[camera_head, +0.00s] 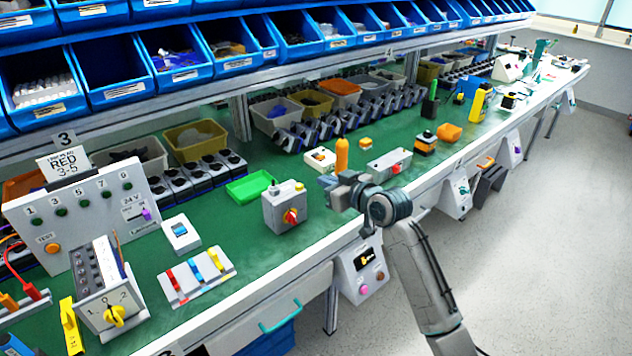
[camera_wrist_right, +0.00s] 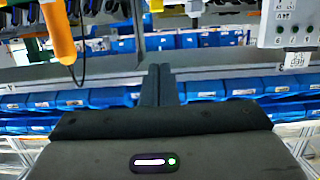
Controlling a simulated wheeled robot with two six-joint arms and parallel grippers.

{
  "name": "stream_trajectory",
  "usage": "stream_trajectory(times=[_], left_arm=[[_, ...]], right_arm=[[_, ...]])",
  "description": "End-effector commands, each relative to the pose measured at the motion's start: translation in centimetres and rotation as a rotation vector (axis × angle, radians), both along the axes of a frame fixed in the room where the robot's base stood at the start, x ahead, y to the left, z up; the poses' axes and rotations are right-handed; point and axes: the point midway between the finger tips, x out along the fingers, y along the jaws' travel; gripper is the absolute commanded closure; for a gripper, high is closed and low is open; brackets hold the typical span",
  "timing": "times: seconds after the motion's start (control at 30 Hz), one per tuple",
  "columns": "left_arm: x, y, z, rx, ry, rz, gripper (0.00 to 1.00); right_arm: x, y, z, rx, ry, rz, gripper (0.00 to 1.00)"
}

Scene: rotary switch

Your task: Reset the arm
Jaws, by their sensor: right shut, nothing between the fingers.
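My right arm reaches in from the lower right of the head view. Its gripper (camera_head: 326,182) is above the bench, to the right of a grey box (camera_head: 281,209) with a red and yellow rotary knob (camera_head: 291,216). The gripper appears apart from that box. In the right wrist view its two dark fingers (camera_wrist_right: 160,84) are together with nothing between them. Another rotary switch, with a yellow knob (camera_head: 115,316) and marks 0, 1, 2, stands at the lower left. My left gripper is not in view.
An orange-handled tool (camera_head: 342,154) stands close behind the right gripper; an orange handle also shows in the right wrist view (camera_wrist_right: 58,32). A numbered test panel (camera_head: 80,222) stands at the left. Blue bins (camera_head: 180,75) line the shelf. The floor at right is clear.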

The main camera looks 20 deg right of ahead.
Motion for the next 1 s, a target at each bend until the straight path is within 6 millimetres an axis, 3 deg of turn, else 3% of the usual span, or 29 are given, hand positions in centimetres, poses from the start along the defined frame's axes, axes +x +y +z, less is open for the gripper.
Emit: stream_trajectory(times=[0.67,0.77,0.87,1.0], left_arm=[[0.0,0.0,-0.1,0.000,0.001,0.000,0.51],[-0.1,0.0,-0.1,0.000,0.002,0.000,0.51],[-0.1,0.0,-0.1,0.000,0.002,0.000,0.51],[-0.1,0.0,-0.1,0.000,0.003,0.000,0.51]], right_arm=[[-1.1,-0.1,-0.1,-0.002,0.008,0.001,1.00],[-2.6,0.3,-2.3,-0.017,0.057,-0.002,1.00],[-6.0,0.9,-6.3,-0.050,0.156,-0.011,1.00],[-13.2,1.6,-12.8,-0.109,0.345,-0.044,1.00]])
